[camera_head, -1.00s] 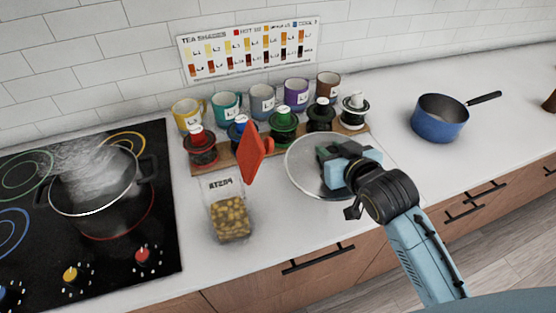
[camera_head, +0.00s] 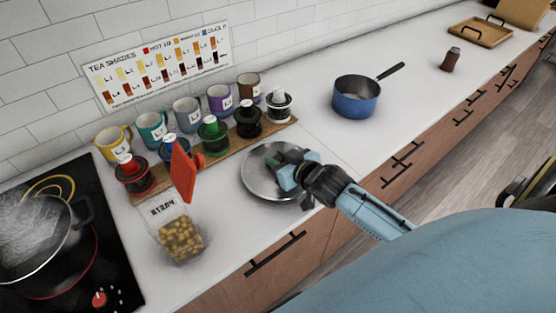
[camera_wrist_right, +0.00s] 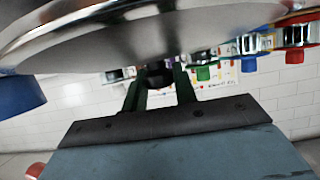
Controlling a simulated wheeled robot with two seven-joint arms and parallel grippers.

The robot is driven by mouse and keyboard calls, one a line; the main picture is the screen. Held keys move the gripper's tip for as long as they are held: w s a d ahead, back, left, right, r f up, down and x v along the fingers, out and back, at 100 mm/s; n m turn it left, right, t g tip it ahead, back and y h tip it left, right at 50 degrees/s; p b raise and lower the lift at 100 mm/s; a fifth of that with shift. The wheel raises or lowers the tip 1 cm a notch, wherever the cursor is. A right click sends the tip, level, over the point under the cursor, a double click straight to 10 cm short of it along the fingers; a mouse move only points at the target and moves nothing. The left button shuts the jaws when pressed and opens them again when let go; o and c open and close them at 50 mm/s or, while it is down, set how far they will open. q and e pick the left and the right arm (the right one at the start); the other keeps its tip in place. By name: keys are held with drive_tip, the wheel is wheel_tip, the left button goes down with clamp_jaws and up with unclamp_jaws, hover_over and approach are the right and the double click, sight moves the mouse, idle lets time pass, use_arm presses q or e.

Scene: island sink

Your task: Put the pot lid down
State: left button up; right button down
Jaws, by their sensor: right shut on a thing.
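In the right wrist view the lid (camera_wrist_right: 150,40) fills the top, and the gripper's fingers (camera_wrist_right: 160,88) close around the dark knob. I cannot tell whether the lid touches the counter. A steaming pot (camera_head: 35,235) stands on the black stove at the left. My left gripper is not in view.
A blue saucepan (camera_head: 356,100) is to the back right. Counter between lid and saucepan is clear.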

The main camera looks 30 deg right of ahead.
drive_tip(key=shift+f, duration=0.15)
drive_tip(key=shift+f, duration=0.5)
drive_tip(key=c, duration=1.1)
unclamp_jaws()
drive_tip(key=shift+f, duration=0.1)
drive_tip(key=shift+r, duration=0.3)
drive_tip(key=v, duration=1.2)
drive_tip(key=shift+r+p, duration=0.3)
drive_tip(key=shift+p, duration=0.05)
